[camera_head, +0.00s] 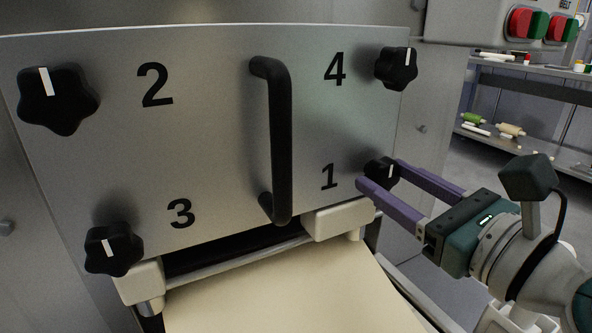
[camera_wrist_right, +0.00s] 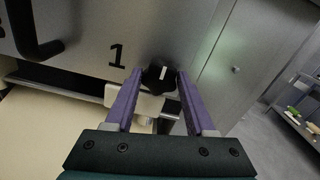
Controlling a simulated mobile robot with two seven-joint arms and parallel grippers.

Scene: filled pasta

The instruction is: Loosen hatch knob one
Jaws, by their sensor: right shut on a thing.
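The steel hatch (camera_head: 215,90) carries black star knobs at its corners, with printed numbers beside them. Hatch knob one (camera_head: 383,171) is at the lower right, next to the number 1, with a white line on its face. My right gripper (camera_head: 377,174) comes in from the right, and its purple fingers are shut on knob one. In the right wrist view, knob one (camera_wrist_right: 159,78) sits between the two fingertips (camera_wrist_right: 158,76), its white mark near upright. Part of the knob is hidden behind the fingers. My left gripper is not in view.
Knob two (camera_head: 57,98), knob three (camera_head: 113,248) and knob four (camera_head: 396,68) sit at the other corners. A black vertical handle (camera_head: 279,140) stands out mid-hatch. A pale dough sheet (camera_head: 285,285) lies below. A control box (camera_head: 500,22) is at the upper right.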

